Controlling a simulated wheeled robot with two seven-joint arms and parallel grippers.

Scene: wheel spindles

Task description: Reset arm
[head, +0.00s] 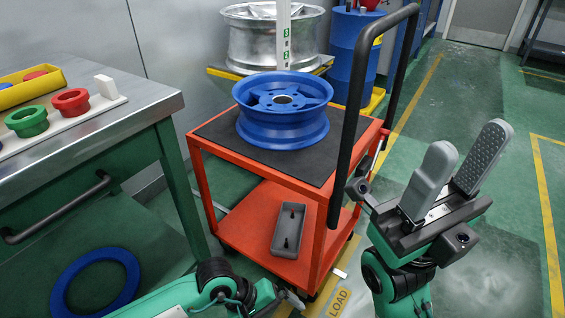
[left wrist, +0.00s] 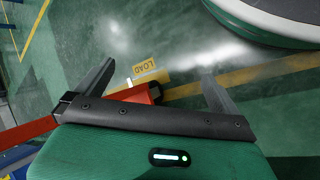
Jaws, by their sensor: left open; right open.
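My right gripper (head: 466,152) stands raised at the right of the head view, to the right of the red cart's handle. Its two grey fingers point up and are apart, with nothing between them. My left arm comes in at the bottom of the head view, low in front of the cart, and its gripper is mostly cut off there. In the left wrist view my left gripper (left wrist: 155,82) shows both dark fingers wide apart.
A red cart (head: 272,173) carries a blue wheel (head: 284,128) on top and a grey tray (head: 271,238) below. A workbench (head: 135,110) with coloured rings stands at left. A silver wheel (head: 250,45) and blue drum (head: 346,65) are behind. The right floor is clear.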

